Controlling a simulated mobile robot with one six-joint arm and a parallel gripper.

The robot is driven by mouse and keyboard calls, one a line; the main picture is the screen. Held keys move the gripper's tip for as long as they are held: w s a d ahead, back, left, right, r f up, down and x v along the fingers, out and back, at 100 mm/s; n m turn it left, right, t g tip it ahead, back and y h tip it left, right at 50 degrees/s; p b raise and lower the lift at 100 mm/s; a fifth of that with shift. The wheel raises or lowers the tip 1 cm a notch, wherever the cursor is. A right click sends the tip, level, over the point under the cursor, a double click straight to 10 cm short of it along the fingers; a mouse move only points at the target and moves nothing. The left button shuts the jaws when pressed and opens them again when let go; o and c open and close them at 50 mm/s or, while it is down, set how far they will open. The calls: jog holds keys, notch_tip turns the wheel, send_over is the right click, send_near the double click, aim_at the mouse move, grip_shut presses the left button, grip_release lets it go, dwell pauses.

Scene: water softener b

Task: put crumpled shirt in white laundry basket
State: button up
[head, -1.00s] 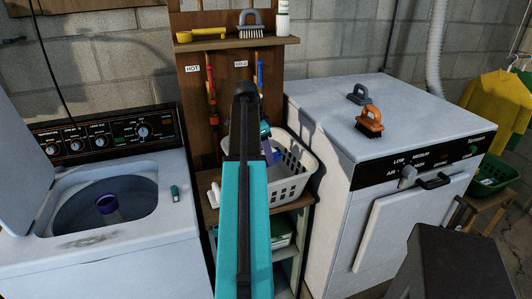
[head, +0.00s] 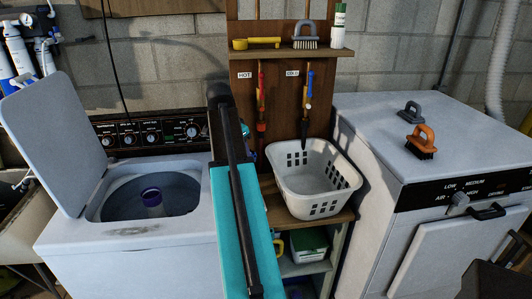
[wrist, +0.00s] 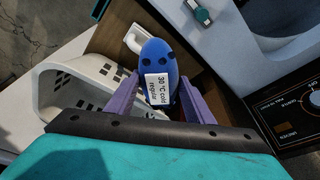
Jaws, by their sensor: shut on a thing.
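The white laundry basket (head: 315,182) stands on a wooden shelf between the two machines, and its visible inside looks empty. It also shows at the left of the wrist view (wrist: 60,85). My gripper (wrist: 160,88) has purple fingers shut on a smooth blue item (wrist: 158,55) with dark spots and a white label reading "30 °C cold regular". In the head view my arm hides most of the gripper and the held item, which are left of the basket.
An open washer (head: 150,200) stands at left with its lid up. A white dryer (head: 440,150) at right bears a grey brush (head: 411,110) and an orange brush (head: 421,140). A shelf (head: 300,55) with a yellow scoop, a brush and a bottle is above the basket.

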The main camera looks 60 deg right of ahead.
jog(key=w+a+f+n+t, duration=0.15)
jog(key=w+a+n, duration=0.55)
jog(key=a, duration=0.7)
jog(key=w+a+f+n+t, duration=0.1)
jog(key=w+a+f+n, duration=0.25)
jog(key=w+a, duration=0.75)
jog(key=a+f+n+y, duration=0.1)
jog(key=a+f+n, duration=0.1)
jog(key=a, duration=0.7)
jog(key=a+f+n+t+y, duration=0.1)
jog(key=a+n, duration=0.4)
jog(key=a, duration=0.4)
jog(key=a+f+n+y+b, duration=0.1)
jog(key=a+f+n, duration=0.1)
jog(key=a, duration=0.7)
jog(key=shift+s+f+n, duration=0.3)
jog(key=shift+s+n, duration=0.05)
jog(key=shift+n, duration=0.5)
